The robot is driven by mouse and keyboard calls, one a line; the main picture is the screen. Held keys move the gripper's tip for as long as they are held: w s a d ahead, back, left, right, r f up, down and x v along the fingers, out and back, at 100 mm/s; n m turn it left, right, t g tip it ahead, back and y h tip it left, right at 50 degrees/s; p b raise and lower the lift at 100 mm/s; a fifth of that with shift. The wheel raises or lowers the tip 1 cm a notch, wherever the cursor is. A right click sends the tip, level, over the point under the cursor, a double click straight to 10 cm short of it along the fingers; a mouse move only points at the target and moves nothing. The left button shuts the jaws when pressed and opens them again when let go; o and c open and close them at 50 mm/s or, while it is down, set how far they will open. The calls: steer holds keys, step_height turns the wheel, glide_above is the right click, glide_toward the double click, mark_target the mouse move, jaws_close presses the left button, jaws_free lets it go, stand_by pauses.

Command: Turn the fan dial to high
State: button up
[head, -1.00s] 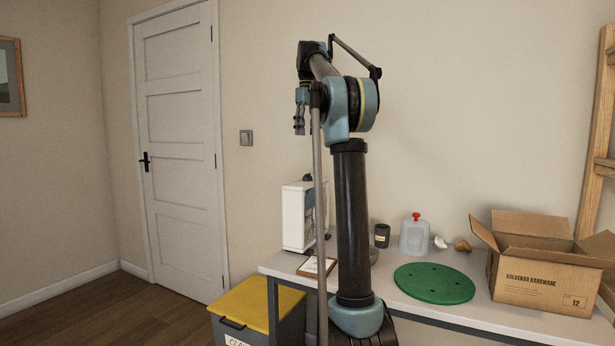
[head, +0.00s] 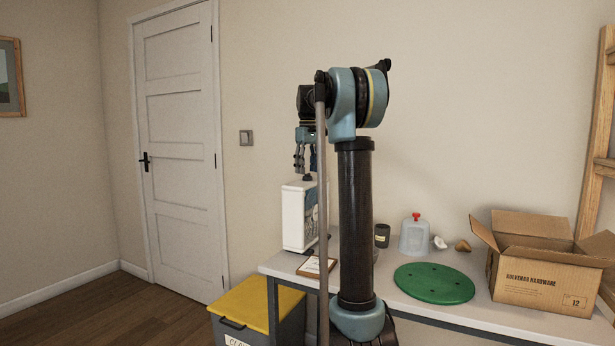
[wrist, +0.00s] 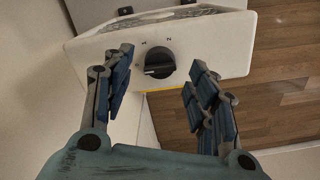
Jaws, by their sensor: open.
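The fan (head: 293,217) is a white box standing on the left end of the bench; in the wrist view its white top (wrist: 215,45) fills the upper middle. The fan dial (wrist: 159,62) is a round black knob with a pale line towards the left of the picture. Small marks, one like a 2, are printed around it. My gripper (head: 305,165) is open and points down just above the dial. In the wrist view the blue finger pads of my gripper (wrist: 160,75) stand on either side of the dial, apart from it.
The white bench (head: 382,289) also holds a clipboard (head: 310,267), a dark cup (head: 382,236), a clear container with a red top (head: 414,238), a green disc (head: 434,284) and an open cardboard box (head: 535,283). A yellow-lidded bin (head: 255,302) stands beside the bench.

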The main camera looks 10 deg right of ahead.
mark_target(307, 177)
steer(key=shift+f, duration=1.3)
steer(key=c, duration=1.1)
steer(key=shift+d, duration=0.15)
